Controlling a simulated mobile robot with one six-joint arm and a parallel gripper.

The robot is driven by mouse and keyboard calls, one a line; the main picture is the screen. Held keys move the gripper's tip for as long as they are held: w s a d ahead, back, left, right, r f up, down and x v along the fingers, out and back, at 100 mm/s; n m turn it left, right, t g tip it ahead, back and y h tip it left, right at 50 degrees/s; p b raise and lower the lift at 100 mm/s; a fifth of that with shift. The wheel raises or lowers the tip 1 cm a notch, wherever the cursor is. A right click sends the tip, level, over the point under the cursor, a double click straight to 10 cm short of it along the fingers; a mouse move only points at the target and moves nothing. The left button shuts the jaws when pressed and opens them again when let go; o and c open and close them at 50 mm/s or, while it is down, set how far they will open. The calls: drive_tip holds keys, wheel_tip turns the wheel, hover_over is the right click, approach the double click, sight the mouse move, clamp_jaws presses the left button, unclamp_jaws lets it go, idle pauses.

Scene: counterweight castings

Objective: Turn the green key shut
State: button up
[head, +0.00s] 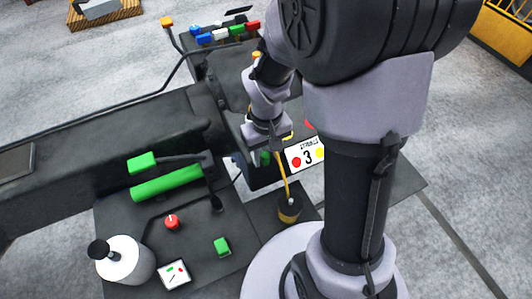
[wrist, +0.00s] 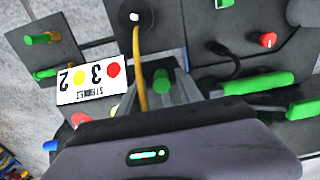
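A green piece (wrist: 162,82), likely the green key, shows between the fingers of my gripper (wrist: 163,88) in the wrist view. The two grey fingers stand apart, one on each side of it, and I see no clear contact. In the head view my gripper (head: 265,142) points down over a dark box, and the green piece (head: 265,158) shows just below it, partly hidden. How far the key is turned cannot be made out.
A yellow cable (head: 285,178) runs close beside my gripper to a round dark socket (head: 289,208). A numbered card (head: 305,155) stands beside it.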

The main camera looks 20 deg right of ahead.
sight(266, 155)
wheel_tip(266, 155, up, 17)
drive_tip(key=p, duration=0.3)
drive_tip(key=shift+r, duration=0.2)
